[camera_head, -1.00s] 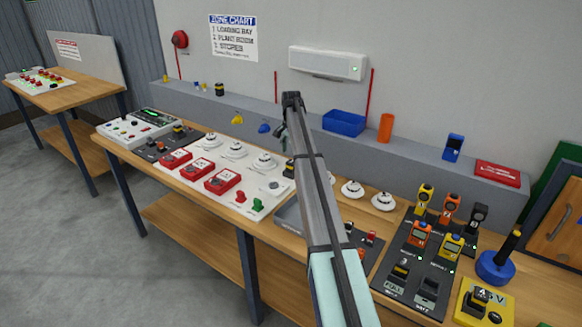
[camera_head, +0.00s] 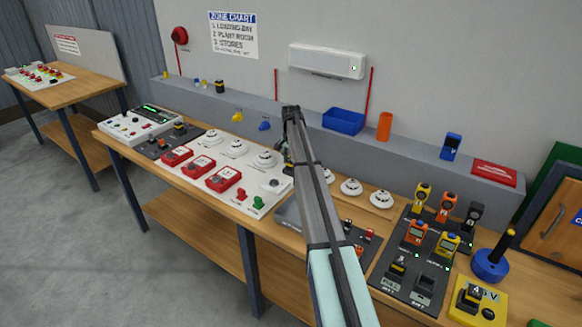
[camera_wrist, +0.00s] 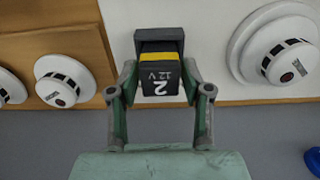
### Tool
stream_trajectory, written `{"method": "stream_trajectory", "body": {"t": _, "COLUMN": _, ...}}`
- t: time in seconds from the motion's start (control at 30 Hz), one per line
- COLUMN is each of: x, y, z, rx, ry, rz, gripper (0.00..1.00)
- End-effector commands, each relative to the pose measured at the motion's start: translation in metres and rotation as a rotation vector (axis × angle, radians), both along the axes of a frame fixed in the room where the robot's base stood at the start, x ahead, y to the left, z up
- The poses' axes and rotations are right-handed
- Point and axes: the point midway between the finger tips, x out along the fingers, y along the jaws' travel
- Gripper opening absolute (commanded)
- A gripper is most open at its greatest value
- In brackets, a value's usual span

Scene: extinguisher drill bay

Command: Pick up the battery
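The battery (camera_wrist: 161,77) is a dark block with a yellow band, marked "2" and "12 V". It lies between the two fingers of my gripper (camera_wrist: 160,72) in the wrist view. The fingers look open, one on each side of it, with narrow gaps. In the head view my gripper (camera_head: 285,153) is low over the bench, beside the white panel; my arm hides much of this spot. Another battery, marked "4" (camera_head: 473,295), sits on a yellow unit at the front right.
White round detectors stand close on both sides, one at the right (camera_wrist: 277,48) and one at the left (camera_wrist: 62,82). Red call points (camera_head: 224,179) are on the white panel to the left. A grey ledge (camera_head: 410,165) with a blue bin (camera_head: 343,121) runs behind.

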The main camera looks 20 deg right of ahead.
Motion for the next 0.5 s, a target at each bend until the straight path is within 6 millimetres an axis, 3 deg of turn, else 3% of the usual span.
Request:
{"method": "stream_trajectory", "body": {"t": 0.03, "x": 0.0, "y": 0.0, "z": 0.0, "rx": 0.0, "ry": 0.0, "rz": 0.0, "gripper": 0.21}}
{"method": "stream_trajectory", "body": {"t": 0.1, "x": 0.0, "y": 0.0, "z": 0.0, "rx": 0.0, "ry": 0.0, "rz": 0.0, "gripper": 0.0}}
{"method": "stream_trajectory", "body": {"t": 0.5, "x": 0.0002, "y": -0.0001, "z": 0.0021, "rx": 0.0, "ry": 0.0, "rz": 0.0, "gripper": 0.0}}
